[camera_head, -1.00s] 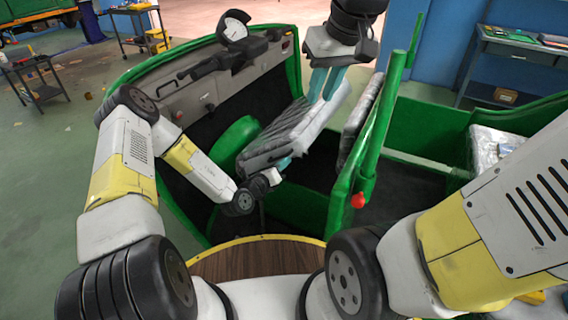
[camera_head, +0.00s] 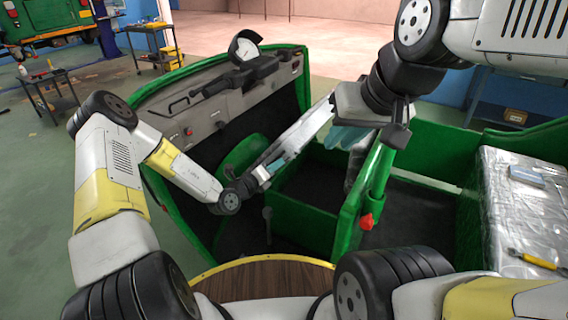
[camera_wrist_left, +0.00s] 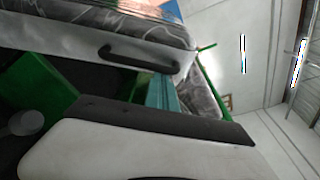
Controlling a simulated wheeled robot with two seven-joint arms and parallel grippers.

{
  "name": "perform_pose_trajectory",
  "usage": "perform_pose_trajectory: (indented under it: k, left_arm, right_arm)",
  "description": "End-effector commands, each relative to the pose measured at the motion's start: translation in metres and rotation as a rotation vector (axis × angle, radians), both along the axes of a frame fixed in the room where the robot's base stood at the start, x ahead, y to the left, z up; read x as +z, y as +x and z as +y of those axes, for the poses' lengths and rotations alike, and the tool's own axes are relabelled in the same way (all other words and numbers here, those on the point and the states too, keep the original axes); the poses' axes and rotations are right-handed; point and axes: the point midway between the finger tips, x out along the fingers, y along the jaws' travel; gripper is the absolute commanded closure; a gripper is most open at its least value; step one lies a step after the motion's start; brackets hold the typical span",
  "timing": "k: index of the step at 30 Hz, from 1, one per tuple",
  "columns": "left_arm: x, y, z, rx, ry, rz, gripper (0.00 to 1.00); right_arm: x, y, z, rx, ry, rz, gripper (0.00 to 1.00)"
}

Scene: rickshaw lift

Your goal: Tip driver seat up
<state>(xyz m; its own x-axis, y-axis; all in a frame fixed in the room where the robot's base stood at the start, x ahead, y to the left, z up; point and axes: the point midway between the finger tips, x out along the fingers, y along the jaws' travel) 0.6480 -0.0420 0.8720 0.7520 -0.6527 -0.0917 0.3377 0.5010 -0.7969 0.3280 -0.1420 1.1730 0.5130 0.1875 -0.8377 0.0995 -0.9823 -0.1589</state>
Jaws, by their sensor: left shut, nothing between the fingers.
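The driver seat (camera_head: 304,129) is a grey padded slab with a pale edge. It stands steeply tilted in the green rickshaw cab and shows almost edge-on in the head view. My left gripper (camera_head: 268,173) is shut at the seat's lower left end, with nothing held. In the left wrist view its teal fingers (camera_wrist_left: 161,94) lie close by the seat's pale edge, which carries a black handle (camera_wrist_left: 138,58). My right gripper (camera_head: 347,137) has teal fingers beside the seat's upper right end. Whether they touch the seat or stand apart is unclear.
A dark, green-walled seat box (camera_head: 312,190) lies open below the seat. A green post with a red knob (camera_head: 367,221) stands right of it. The dashboard (camera_head: 210,112) is behind left. A plastic-covered rear bench (camera_head: 525,215) is at the right.

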Motion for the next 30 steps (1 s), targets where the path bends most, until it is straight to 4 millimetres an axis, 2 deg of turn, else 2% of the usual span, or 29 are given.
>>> perform_pose_trajectory:
  k: [1, 6, 15, 22, 30]
  left_arm:
    - [0.009, 0.010, 0.014, 0.009, -0.032, 0.016, 1.00]
    - [0.029, 0.033, 0.049, 0.008, -0.155, 0.098, 1.00]
    - [0.046, 0.070, 0.104, 0.005, -0.340, 0.225, 1.00]
    - [0.049, 0.087, 0.130, 0.002, -0.361, 0.243, 1.00]
    - [0.049, 0.095, 0.142, 0.001, -0.362, 0.243, 1.00]
  right_arm:
    - [0.000, 0.000, 0.000, 0.000, 0.000, 0.000, 0.80]
    - [0.000, 0.000, 0.000, 0.000, 0.000, 0.000, 0.80]
    - [0.000, 0.000, 0.000, 0.001, -0.001, 0.000, 0.80]
    - [0.000, 0.000, 0.000, 0.001, -0.001, 0.000, 0.80]
    - [0.000, 0.000, 0.000, 0.001, -0.001, 0.000, 0.80]
